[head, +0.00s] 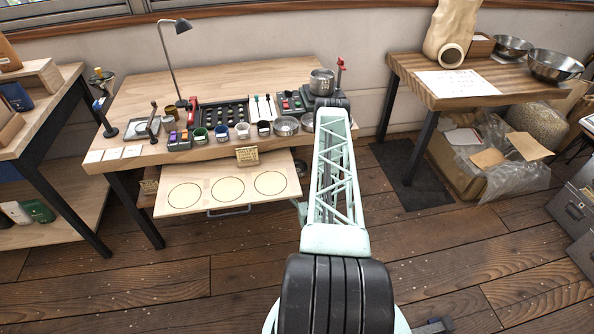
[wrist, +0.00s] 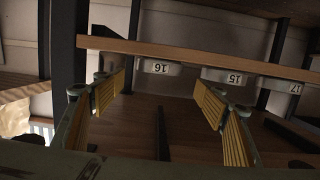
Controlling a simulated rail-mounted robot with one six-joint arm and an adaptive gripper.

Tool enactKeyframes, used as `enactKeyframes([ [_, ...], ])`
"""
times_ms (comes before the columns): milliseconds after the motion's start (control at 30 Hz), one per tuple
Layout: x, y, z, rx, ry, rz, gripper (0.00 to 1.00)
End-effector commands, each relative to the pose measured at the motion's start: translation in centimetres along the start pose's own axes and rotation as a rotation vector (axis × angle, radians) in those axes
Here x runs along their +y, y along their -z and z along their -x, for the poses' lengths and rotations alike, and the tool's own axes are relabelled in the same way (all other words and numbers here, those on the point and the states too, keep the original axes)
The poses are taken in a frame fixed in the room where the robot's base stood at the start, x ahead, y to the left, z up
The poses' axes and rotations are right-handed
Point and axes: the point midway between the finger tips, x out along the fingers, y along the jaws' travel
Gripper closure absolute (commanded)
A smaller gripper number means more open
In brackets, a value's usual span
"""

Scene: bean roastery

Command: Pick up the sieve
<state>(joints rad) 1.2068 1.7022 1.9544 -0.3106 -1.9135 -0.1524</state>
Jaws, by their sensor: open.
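I cannot single out the sieve for certain. In the head view, a shallow round metal dish (head: 286,126) sits at the front edge of the workbench, right of a row of small cups, and may be it. Another small round metal piece sits just right of it, close to my arm. My gripper (wrist: 162,96) is open and empty in the wrist view, with yellow ribbed pads wide apart. No sieve shows between or beyond them. In the head view my arm reaches to the bench's right end, and the gripper itself cannot be made out there.
The workbench (head: 245,82) carries a desk lamp (head: 168,65), a black tray (head: 222,115) and a metal pot (head: 322,82). A pull-out board (head: 228,208) with three circles juts out below. Numbered labels (wrist: 160,67) hang under a wooden edge in the wrist view. Open floor lies in front.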

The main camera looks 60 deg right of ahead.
Motion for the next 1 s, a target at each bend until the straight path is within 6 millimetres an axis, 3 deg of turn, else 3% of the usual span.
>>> enactKeyframes([
  [267,0.0,0.0,-1.9,0.002,0.0,0.002,0.35],
  [700,0.0,0.0,-7.4,0.001,0.0,0.001,0.35],
  [1000,0.0,0.0,-8.6,0.0,0.0,0.0,0.35],
])
